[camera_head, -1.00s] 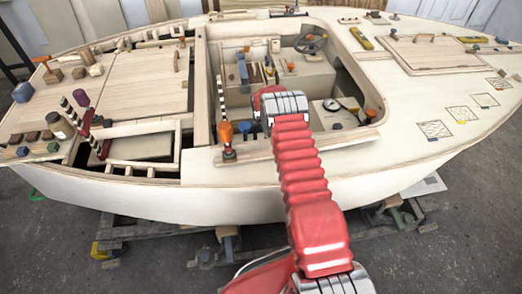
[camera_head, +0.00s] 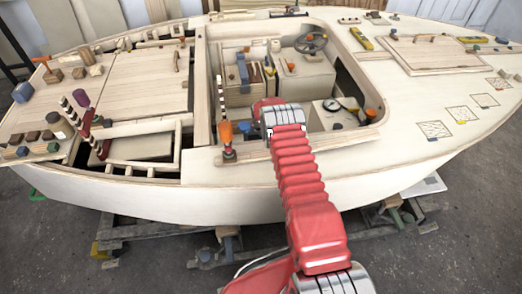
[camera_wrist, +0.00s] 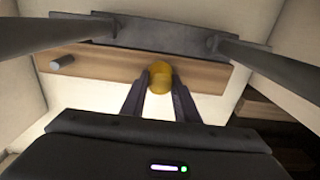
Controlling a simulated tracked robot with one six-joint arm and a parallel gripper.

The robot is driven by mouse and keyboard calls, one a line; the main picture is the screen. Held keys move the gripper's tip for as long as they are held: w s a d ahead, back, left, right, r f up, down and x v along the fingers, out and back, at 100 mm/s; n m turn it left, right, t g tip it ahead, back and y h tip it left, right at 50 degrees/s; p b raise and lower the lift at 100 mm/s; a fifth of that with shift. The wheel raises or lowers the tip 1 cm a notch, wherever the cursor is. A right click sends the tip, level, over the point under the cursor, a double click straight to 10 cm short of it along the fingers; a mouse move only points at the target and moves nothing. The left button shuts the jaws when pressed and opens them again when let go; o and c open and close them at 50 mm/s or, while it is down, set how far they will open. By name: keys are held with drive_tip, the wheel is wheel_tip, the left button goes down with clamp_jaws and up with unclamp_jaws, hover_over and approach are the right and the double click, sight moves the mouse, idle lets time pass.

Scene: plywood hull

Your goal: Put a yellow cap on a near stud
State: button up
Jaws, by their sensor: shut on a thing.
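In the wrist view, my gripper (camera_wrist: 159,84) has its two dark fingers shut on a yellow cap (camera_wrist: 160,72), which shows as a rounded shape between the fingertips. The cap is in front of a brown wooden strip (camera_wrist: 105,68). A grey stud (camera_wrist: 62,62) stands out from the strip at the left, apart from the cap. I cannot tell whether the cap touches the strip or covers another stud. In the head view, my red arm reaches into the open cockpit, and its own links hide the gripper and the cap.
Pale cockpit walls close in around the strip. In the head view, an orange-topped post (camera_head: 225,135) stands close left of my arm on the cockpit edge (camera_head: 320,143). A steering wheel (camera_head: 311,42) and a round gauge (camera_head: 331,105) are further in.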

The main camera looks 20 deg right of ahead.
drive_tip(key=shift+f, duration=0.1)
drive_tip(key=o, duration=1)
wheel_tip(320, 180, up, 12)
drive_tip(key=shift+s, duration=0.15)
idle(0.3)
drive_tip(key=shift+r, duration=0.2)
idle(0.3)
